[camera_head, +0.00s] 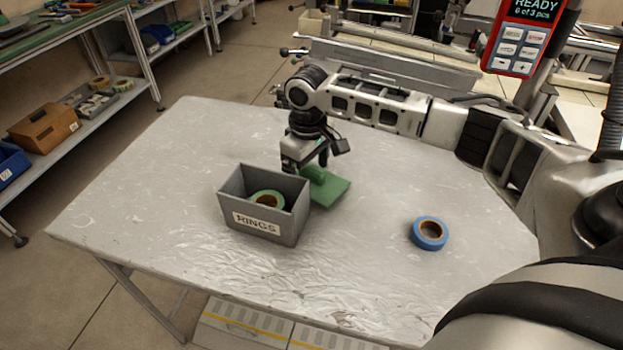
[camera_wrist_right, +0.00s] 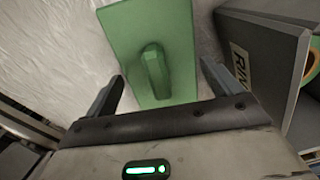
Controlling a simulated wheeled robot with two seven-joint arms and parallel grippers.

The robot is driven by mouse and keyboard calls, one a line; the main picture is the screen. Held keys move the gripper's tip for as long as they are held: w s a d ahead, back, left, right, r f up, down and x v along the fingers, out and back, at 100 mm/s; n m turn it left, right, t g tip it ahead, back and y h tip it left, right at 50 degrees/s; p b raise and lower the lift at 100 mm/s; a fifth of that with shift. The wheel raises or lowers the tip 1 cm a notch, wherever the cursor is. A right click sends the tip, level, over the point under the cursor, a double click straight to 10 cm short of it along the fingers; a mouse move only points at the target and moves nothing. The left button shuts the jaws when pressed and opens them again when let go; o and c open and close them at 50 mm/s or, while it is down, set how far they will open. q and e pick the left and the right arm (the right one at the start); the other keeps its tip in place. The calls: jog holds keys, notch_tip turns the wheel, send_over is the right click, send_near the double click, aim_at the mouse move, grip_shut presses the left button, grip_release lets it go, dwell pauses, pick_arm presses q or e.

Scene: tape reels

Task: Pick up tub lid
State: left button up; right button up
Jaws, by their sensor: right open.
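The green tub lid (camera_head: 331,190) lies on the table just behind and right of the grey tub. It has a raised handle (camera_wrist_right: 155,72), which the right wrist view shows ahead of my fingers. My right gripper (camera_head: 306,165) is open above the lid's handle, its fingers (camera_wrist_right: 158,92) apart on either side of the handle's line and holding nothing. The grey tub labelled RINGS (camera_head: 230,207) is open on top. A green tape reel (camera_head: 268,199) lies inside it, and the tub also shows in the right wrist view (camera_wrist_right: 262,50). My left gripper is not in view.
A blue tape reel (camera_head: 429,233) lies on the table to the right. The table (camera_head: 150,190) is otherwise clear on the left and front. A red control panel (camera_head: 517,38) hangs at the upper right. Shelves with bins stand at the left.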

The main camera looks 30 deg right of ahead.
jog(key=shift+f, duration=0.15)
jog(key=c, duration=0.7)
